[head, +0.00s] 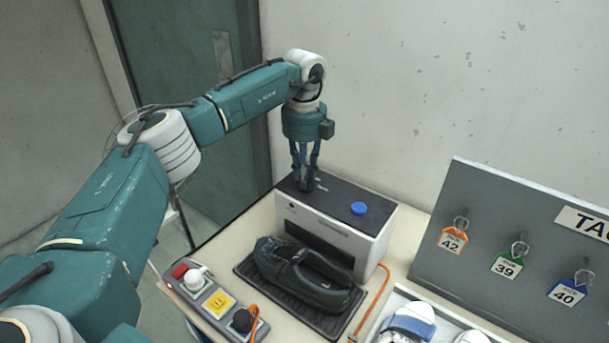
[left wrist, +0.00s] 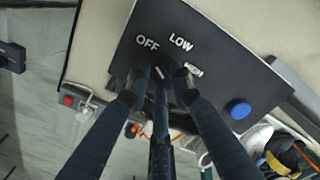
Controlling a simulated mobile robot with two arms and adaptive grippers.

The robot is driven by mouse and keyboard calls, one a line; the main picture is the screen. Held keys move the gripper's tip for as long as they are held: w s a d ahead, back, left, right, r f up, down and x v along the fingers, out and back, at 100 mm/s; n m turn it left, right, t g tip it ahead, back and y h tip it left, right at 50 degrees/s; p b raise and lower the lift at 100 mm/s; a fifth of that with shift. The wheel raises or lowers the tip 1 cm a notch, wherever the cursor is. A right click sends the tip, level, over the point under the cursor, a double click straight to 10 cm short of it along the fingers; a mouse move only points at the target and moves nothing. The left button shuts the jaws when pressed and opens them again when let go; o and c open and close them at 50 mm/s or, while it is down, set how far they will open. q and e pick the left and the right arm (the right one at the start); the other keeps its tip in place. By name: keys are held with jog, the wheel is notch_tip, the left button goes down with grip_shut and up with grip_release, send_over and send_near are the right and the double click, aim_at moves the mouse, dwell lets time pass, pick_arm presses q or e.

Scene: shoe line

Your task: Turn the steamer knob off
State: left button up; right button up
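The steamer (head: 331,234) is a white box with a dark top, standing at the back of the bench. Its dark knob shows between my fingers in the left wrist view, with a white mark (left wrist: 160,72) leaning toward the OFF label. LOW is printed to the right of OFF, and a third label further right is partly covered. My left gripper (head: 305,184) points down onto the left part of the steamer's top. In the left wrist view the left gripper (left wrist: 161,80) has its fingertips closed in around the knob, hiding much of it. My right gripper is in neither view.
A blue button (head: 358,208) sits on the steamer's top, right of the knob. A control box (head: 216,301) stands at left. A tag board (head: 500,225) and shoes (head: 411,322) are at right.

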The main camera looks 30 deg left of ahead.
pick_arm(q)
jog(key=shift+o, duration=0.7)
jog(key=shift+s+d, duration=0.1)
notch_tip(320, 180, up, 12)
jog(key=shift+f, duration=0.1)
dwell(0.3)
